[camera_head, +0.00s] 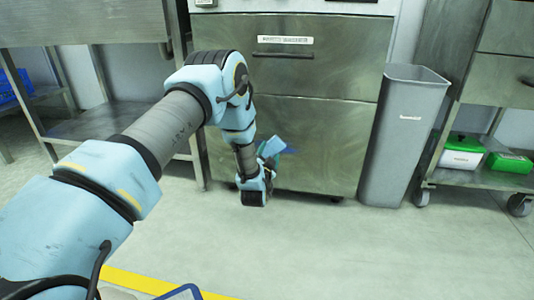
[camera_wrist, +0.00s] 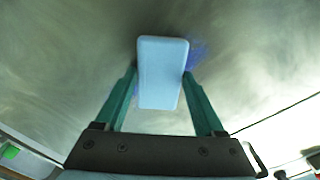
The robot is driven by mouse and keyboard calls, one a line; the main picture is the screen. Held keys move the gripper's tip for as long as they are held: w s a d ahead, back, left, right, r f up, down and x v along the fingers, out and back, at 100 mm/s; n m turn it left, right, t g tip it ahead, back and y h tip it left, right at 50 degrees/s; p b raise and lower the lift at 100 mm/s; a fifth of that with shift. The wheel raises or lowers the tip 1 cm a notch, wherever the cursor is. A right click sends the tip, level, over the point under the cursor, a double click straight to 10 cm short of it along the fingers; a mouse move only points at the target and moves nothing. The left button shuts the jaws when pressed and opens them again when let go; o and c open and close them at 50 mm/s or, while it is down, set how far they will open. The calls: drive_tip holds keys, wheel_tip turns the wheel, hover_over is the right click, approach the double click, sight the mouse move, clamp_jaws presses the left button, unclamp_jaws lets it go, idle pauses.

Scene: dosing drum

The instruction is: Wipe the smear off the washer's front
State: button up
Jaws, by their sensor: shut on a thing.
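The washer (camera_head: 318,135) is a brushed-metal unit with a drawer-like upper panel, and its lower front is in front of my arm. My gripper (camera_wrist: 160,77) is shut on a light blue block (camera_wrist: 161,60), which looks like a sponge, between its two teal fingers. The block also shows in the head view (camera_head: 271,146), close against the lower front; I cannot tell if it touches. A blue-violet smear (camera_wrist: 198,52) shows on the metal just right of the block, partly hidden behind it. In the head view the smear (camera_head: 289,150) is a small dark blue patch.
A tall grey bin (camera_head: 403,135) stands right of the washer. A metal table (camera_head: 90,25) is at the left. A wheeled rack (camera_head: 472,175) with a white, green-lidded box (camera_head: 462,152) and a green box (camera_head: 508,162) stands at the right.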

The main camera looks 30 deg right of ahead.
sight(279, 150)
drive_tip(key=shift+s+d+r, duration=0.15)
drive_tip(key=shift+s+d, duration=0.1)
drive_tip(key=shift+d, duration=0.2)
drive_tip(key=shift+s+d, duration=0.25)
drive_tip(key=shift+d, duration=0.05)
drive_tip(key=shift+s+d, duration=0.45)
drive_tip(key=shift+s, duration=0.05)
drive_tip(key=shift+s+d, duration=0.5)
drive_tip(key=shift+s, duration=0.2)
drive_tip(key=shift+s+d, duration=0.5)
drive_tip(key=shift+d, duration=0.3)
